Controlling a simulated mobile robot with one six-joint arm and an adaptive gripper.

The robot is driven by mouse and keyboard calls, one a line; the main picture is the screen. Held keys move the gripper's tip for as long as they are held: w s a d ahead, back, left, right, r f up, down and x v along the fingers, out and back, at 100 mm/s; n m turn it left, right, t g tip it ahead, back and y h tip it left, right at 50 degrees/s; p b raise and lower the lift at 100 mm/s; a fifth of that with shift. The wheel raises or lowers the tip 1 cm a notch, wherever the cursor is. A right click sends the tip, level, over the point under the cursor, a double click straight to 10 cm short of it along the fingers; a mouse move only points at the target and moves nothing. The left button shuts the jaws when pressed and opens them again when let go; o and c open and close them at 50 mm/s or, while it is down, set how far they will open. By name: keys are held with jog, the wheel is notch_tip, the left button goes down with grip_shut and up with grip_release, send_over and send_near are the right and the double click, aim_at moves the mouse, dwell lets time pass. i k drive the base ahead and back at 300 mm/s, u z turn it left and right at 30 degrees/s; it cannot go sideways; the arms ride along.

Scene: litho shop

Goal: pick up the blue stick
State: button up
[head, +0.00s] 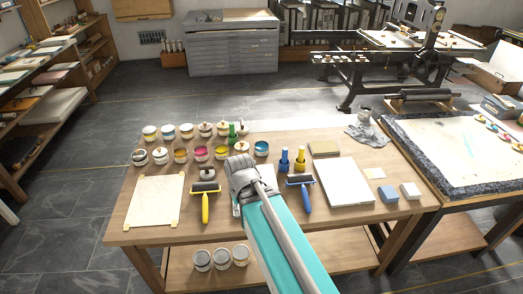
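A short upright blue stick (300,159) stands on the wooden table, right beside a similar yellow stick (284,160). A blue-handled roller (306,198) lies just in front of them. My arm reaches over the front edge of the table, and its grey end with my gripper (238,205) is left of the blue stick and apart from it. The fingers are too small and too covered by the wrist to tell whether they are open or shut. I see nothing held.
Several ink cans (201,154) stand at the table's back left, with a green stick (232,134) among them. A yellow-handled roller (205,205) lies left of my gripper. A white slab (343,182) lies right of the blue stick. A stone-topped table (450,150) adjoins on the right.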

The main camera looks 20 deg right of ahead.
aim_at(285, 149)
jog(key=u, duration=0.05)
jog(key=k, duration=0.9)
jog(key=z, duration=0.55)
jog(key=i, duration=1)
